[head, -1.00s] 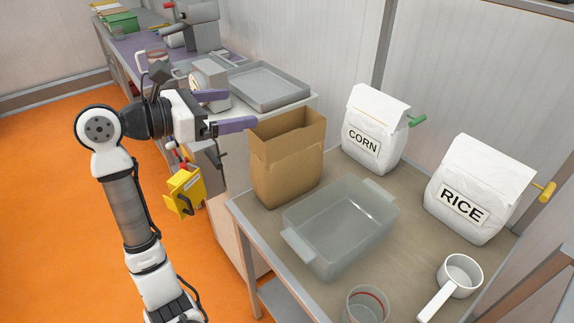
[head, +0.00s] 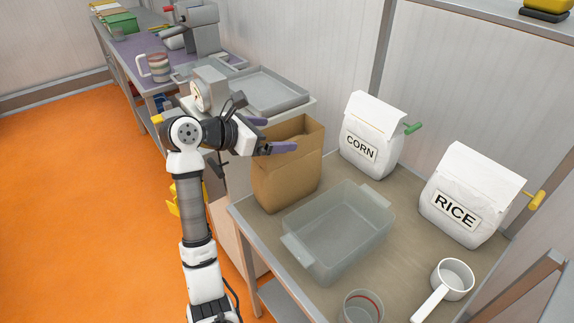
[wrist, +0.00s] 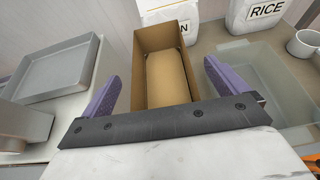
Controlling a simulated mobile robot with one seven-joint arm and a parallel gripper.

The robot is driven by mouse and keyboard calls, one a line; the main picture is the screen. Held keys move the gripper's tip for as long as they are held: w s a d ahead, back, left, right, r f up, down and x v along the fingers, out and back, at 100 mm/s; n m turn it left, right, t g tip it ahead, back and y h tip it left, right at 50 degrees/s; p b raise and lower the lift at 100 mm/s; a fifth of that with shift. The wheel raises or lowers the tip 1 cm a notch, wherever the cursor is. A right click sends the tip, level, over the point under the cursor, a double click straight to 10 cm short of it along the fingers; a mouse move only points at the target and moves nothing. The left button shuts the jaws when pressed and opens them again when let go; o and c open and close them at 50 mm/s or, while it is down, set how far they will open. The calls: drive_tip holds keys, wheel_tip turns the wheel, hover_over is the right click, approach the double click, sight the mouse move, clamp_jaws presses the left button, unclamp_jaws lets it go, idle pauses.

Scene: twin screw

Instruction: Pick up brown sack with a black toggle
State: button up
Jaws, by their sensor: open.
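The brown sack (head: 287,178) stands upright and open-topped at the left end of the table, behind the clear tub. No black toggle shows on its visible sides. My gripper (head: 282,134) is open at the height of the sack's upper part, with one purple finger across its near face and the other at its far left. In the wrist view my gripper (wrist: 163,82) has its fingers spread wide, one to each side of the brown sack (wrist: 142,62). I cannot tell whether either finger touches it.
A clear tub (head: 338,235) stands close in front of the sack. A white CORN sack (head: 372,125) with a green toggle and a white RICE sack (head: 480,180) with a yellow toggle stand behind. A white pot (head: 453,280) and a clear cup (head: 361,308) are at the front.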

drive_tip(key=shift+x, duration=1.35)
drive_tip(key=c, duration=1.1)
drive_tip(key=shift+r, duration=0.1)
drive_tip(key=shift+c, duration=0.3)
drive_tip(key=shift+r, duration=0.1)
